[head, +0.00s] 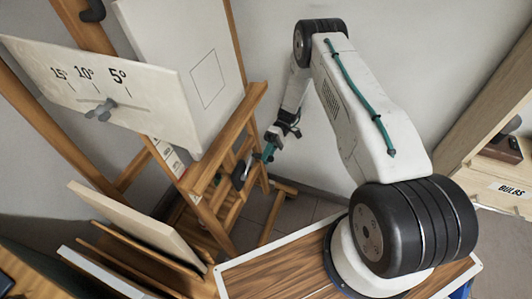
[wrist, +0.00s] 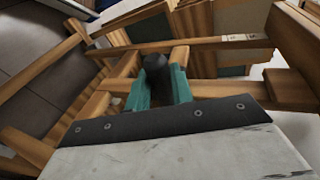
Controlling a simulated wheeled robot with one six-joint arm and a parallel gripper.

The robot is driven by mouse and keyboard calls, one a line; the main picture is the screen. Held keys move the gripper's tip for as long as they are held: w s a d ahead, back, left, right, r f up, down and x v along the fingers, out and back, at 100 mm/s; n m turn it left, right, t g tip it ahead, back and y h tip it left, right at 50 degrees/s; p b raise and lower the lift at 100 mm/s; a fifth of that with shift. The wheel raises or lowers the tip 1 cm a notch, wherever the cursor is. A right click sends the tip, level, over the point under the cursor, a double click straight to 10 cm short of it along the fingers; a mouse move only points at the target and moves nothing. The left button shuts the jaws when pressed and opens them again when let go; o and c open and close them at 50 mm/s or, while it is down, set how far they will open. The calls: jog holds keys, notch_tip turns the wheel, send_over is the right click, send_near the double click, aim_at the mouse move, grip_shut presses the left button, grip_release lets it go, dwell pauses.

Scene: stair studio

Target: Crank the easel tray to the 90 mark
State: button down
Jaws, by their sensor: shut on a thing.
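The wooden easel (head: 240,120) stands left of my arm in the head view. My gripper (head: 266,153) reaches to its right side, near the dark crank parts (head: 239,175). In the wrist view my teal-fingered gripper (wrist: 160,88) is shut on a dark round crank knob (wrist: 154,63), with a finger on each side. The crank's arm and shaft are mostly hidden behind the knob and fingers. A pale strip with small marks (head: 168,156) runs along the easel. Its numbers are too small to read, and I cannot tell where the tray stands against it.
A white board marked 15°, 10° and 5° (head: 150,112) has a grey wing knob (head: 101,110) on it. Leaning panels (head: 140,225) stand at lower left. A shelf labelled BULBS (head: 505,188) is at the right. Wooden easel bars crowd the gripper in the wrist view.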

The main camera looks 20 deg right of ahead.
jog(key=f, duration=0.2)
jog(key=shift+d+f, duration=0.35)
notch_tip(320, 180, down, 7)
jog(key=s+y, duration=0.1)
jog(key=shift+d+r+g, duration=0.15)
jog(key=shift+r+g, duration=0.05)
jog(key=shift+g, duration=0.1)
dwell(0.5)
jog(key=c, duration=1.2)
grip_release()
